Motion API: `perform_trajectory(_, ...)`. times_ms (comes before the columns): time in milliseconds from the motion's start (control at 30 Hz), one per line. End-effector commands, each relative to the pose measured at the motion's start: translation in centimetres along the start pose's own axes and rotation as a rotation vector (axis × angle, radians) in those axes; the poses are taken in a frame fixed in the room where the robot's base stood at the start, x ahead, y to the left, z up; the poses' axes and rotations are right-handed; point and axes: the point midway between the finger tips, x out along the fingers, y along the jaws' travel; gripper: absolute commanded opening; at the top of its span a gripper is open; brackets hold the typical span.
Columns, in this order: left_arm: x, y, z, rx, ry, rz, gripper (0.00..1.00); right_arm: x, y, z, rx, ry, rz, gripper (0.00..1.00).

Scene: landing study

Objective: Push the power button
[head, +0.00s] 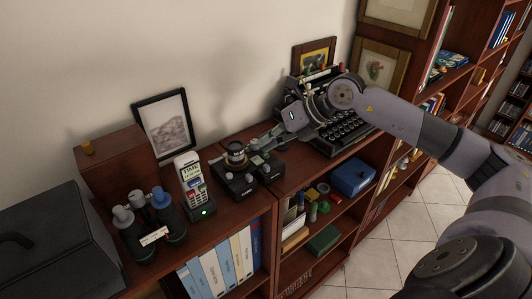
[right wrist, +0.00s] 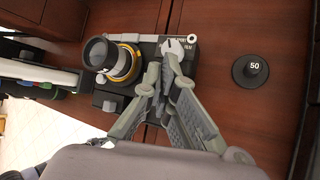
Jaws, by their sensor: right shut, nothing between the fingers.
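A black camera-like device (head: 236,175) with a round lens stands on the brown cabinet top. It also shows in the right wrist view (right wrist: 150,45), with its gold-ringed lens (right wrist: 118,60) and small white lettering. I cannot make out with certainty which part is the power button. My right gripper (head: 250,143) is shut and empty, reaching in from the right. In the right wrist view its fingertips (right wrist: 163,60) overlap the device's body beside the lens; I cannot tell whether they touch it. My left gripper is not in view.
A handset on a base with a green light (head: 192,175), binoculars (head: 148,222) and a framed picture (head: 166,125) stand to the left. A typewriter (head: 345,130) stands behind my right arm. A black disc marked 50 (right wrist: 250,71) lies beside the device.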

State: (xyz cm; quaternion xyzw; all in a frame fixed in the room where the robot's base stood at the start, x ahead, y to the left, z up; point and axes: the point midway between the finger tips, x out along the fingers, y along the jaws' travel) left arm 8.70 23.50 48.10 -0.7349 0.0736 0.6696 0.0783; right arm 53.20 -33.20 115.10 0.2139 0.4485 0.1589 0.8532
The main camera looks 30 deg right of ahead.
Motion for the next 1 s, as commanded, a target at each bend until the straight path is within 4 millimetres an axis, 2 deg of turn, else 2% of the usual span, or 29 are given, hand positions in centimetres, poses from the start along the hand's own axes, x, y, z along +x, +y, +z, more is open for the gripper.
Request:
perform_trajectory(633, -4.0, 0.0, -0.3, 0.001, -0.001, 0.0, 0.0, -4.0, 2.9, 2.9, -0.001, -0.001, 0.0, 0.0)
perform_trajectory(1000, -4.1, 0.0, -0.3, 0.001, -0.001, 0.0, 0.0, -4.2, 3.0, 3.1, 0.0, -0.001, 0.0, 0.0)
